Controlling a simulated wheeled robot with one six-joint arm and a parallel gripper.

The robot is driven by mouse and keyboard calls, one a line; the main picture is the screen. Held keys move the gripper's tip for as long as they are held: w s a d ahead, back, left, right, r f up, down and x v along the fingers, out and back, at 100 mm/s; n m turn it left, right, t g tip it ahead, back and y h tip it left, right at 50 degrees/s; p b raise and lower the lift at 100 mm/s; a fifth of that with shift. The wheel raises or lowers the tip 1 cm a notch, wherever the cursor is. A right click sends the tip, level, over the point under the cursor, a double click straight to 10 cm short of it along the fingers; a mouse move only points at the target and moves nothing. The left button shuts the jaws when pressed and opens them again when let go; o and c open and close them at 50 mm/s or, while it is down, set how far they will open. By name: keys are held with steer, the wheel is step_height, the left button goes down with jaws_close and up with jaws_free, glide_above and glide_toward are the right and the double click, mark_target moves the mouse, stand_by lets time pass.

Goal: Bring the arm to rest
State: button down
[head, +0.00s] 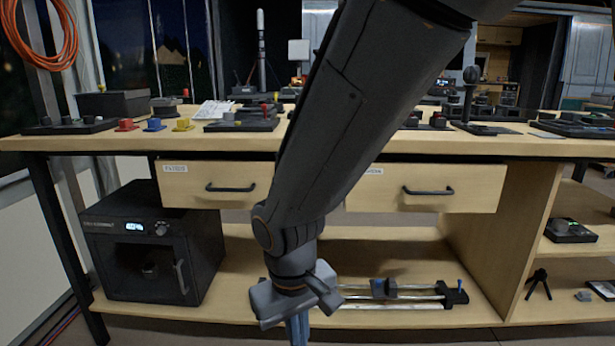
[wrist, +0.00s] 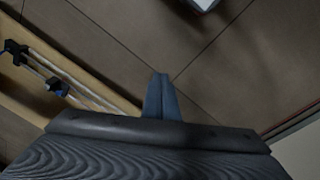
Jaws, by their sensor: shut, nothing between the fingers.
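My arm hangs down across the middle of the head view, in front of the bench. My gripper (head: 298,330) points downward at its lower end, its fingertips cut off by the bottom edge of the head view. In the wrist view the two blue-grey fingers (wrist: 161,97) lie together, shut, with nothing between them. Below and beyond them is bare tiled floor (wrist: 220,70). The gripper is in front of the lower shelf and appears apart from it.
The wooden bench (head: 90,143) carries control boxes and small coloured parts. A black oven-like box (head: 150,245) and a rail slider (head: 395,292) are on the lower shelf. The floor under the gripper looks mostly clear.

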steer(key=s+r+n+y, duration=0.1)
steer(key=s+r, duration=0.1)
steer(key=s, duration=0.8)
steer(key=d+r+m+p, duration=0.3)
steer(key=d+r+p, duration=0.7)
steer(key=r+p, duration=0.3)
steer(key=d+r+m+p, duration=0.3)
steer(key=d+r+p, duration=0.8)
steer(key=r+p, duration=0.2)
steer(key=shift+w+m+g+h+p, duration=0.2)
steer(key=shift+m+g+h+p, duration=0.15)
steer(key=shift+p, duration=0.55)
steer(key=shift+a, duration=0.15)
